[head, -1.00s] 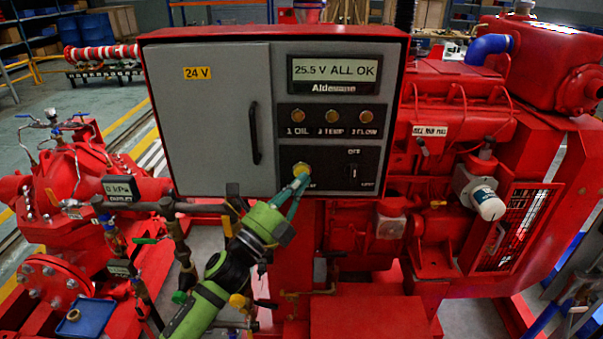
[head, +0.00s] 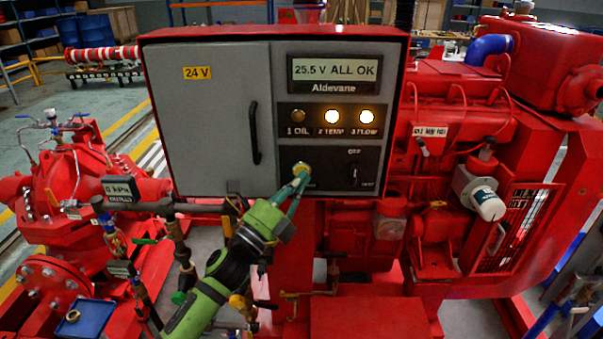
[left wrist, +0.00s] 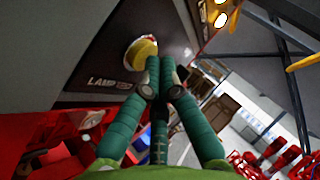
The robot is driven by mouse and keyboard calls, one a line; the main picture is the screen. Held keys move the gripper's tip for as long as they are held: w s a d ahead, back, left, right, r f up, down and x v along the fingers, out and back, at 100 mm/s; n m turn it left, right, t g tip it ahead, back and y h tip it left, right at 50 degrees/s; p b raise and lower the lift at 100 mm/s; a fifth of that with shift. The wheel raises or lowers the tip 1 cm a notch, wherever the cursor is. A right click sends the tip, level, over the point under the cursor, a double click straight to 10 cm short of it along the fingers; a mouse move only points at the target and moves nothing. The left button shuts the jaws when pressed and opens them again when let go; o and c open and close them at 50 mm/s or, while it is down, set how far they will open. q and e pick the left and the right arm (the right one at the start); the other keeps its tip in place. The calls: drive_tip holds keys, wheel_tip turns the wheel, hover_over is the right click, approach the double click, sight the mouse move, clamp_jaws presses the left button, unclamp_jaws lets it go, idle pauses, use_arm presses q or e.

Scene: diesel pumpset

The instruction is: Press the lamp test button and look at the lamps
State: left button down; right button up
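The control panel in the head view has a screen (head: 334,70) reading "25.5 V ALL OK". Below it are three lamps: the oil lamp (head: 299,116) is dark amber, while the temp lamp (head: 332,116) and the flow lamp (head: 367,116) glow bright. My left gripper (head: 298,180) has its fingertips together at the yellow lamp test button (head: 302,168), partly covering it. In the left wrist view the closed fingers (left wrist: 158,72) reach the yellow button (left wrist: 140,52), beside a label starting "LAMP". My right gripper is not in view.
A switch (head: 354,172) sits right of the button. The grey cabinet door (head: 213,120) with its black handle (head: 254,133) is shut. Red pump pipework (head: 75,190) stands left, the red engine (head: 455,120) right. A blue tray (head: 88,318) lies at lower left.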

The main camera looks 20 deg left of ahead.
use_arm(q)
drive_tip(key=shift+s, duration=0.1)
drive_tip(key=shift+s+d, duration=0.2)
drive_tip(key=shift+s, duration=0.45)
drive_tip(key=shift+s+d+p, duration=0.25)
drive_tip(key=shift+s, duration=0.55)
drive_tip(key=shift+s+d+p, duration=0.2)
drive_tip(key=shift+s+p, duration=0.05)
drive_tip(key=shift+s, duration=0.55)
drive_tip(key=shift+s+d+p, duration=0.25)
drive_tip(key=shift+s, duration=0.55)
